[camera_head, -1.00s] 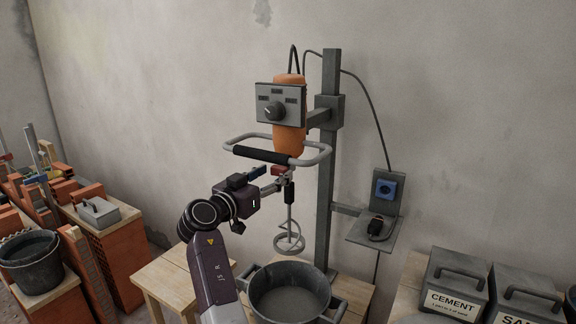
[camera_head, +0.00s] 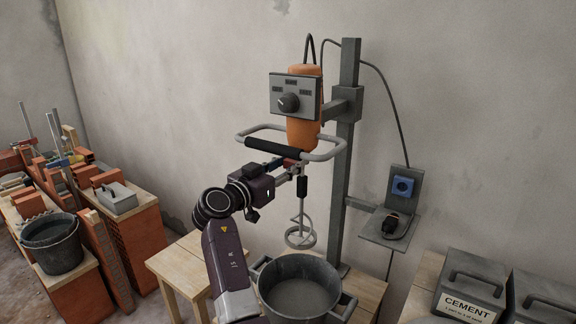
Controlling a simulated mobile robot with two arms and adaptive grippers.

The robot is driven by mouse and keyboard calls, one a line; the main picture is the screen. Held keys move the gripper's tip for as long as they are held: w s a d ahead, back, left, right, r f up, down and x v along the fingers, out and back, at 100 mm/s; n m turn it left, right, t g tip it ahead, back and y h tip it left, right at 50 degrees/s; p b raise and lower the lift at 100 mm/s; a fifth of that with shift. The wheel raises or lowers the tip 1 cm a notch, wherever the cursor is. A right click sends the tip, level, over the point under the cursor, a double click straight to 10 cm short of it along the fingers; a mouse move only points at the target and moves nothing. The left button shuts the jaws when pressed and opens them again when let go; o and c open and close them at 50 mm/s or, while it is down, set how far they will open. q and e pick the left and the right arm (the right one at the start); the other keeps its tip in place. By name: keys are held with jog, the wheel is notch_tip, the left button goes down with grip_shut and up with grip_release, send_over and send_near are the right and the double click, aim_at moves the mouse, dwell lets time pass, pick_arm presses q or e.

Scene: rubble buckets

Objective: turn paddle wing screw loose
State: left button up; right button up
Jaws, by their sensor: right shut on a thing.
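The mixer (camera_head: 302,132) has an orange body, a grey control box with a knob, and a looped handle. It hangs on a grey stand (camera_head: 346,160). Its paddle (camera_head: 300,236) hangs below on a thin shaft, above a grey bucket (camera_head: 298,268). My right gripper (camera_head: 293,168) is at the top of the paddle shaft, just under the handle. Its jaws are shut on a small part there, which looks like the wing screw; the fingers largely hide it. My left gripper is not in view.
A shelf with a plug (camera_head: 390,226) and a blue socket (camera_head: 403,186) stand right of the post. A cement box (camera_head: 470,287) is at lower right. Bricks and a dark bucket (camera_head: 52,243) are at left.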

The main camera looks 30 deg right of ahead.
jog(key=shift+n, duration=0.3)
jog(key=n, duration=0.3)
jog(key=shift+w+n, duration=0.1)
jog(key=shift+n, duration=0.2)
jog(key=n, duration=0.2)
jog(key=shift+n, duration=0.4)
jog(key=n+p, duration=0.1)
jog(key=n, duration=0.1)
jog(key=shift+w+n, duration=0.1)
jog(key=shift+n, duration=0.2)
jog(key=n+p, duration=0.3)
jog(key=n, duration=0.2)
jog(key=shift+w+a, duration=0.1)
jog(key=n+p, duration=0.3)
jog(key=n, duration=0.2)
jog(key=shift+f+p, duration=0.2)
jog(key=shift+p, duration=0.1)
jog(key=shift+f+n, duration=0.1)
jog(key=shift+n, duration=0.2)
